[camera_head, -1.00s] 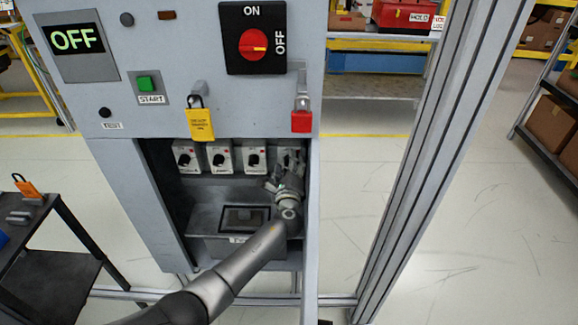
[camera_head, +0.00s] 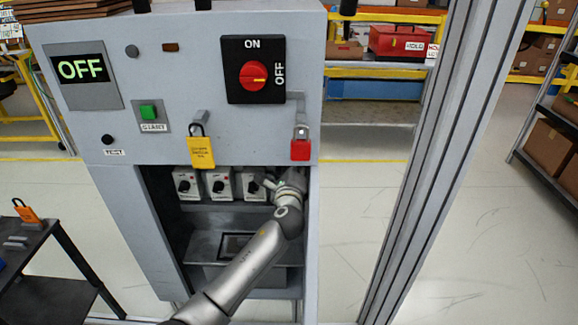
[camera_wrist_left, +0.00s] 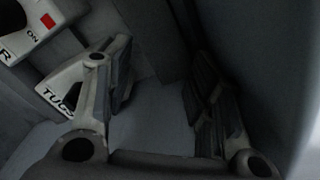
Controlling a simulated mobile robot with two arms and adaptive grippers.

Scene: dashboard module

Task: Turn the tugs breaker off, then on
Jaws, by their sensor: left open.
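The tugs breaker is a white box with a "TUGS" label (camera_wrist_left: 57,98) in the left wrist view. It is partly hidden behind one finger, and its knob cannot be made out. In the head view my arm covers the right end of the breaker row, where the tugs breaker is not visible. My left gripper (camera_wrist_left: 160,88) is open, with a finger on each side and dark space between them. One finger is right beside the label; whether it touches is unclear. In the head view my left wrist reaches into the cabinet opening. My right gripper is not in view.
Neighbouring breakers (camera_head: 218,185) stand in a row to the left. The cabinet's right wall is close to my wrist.

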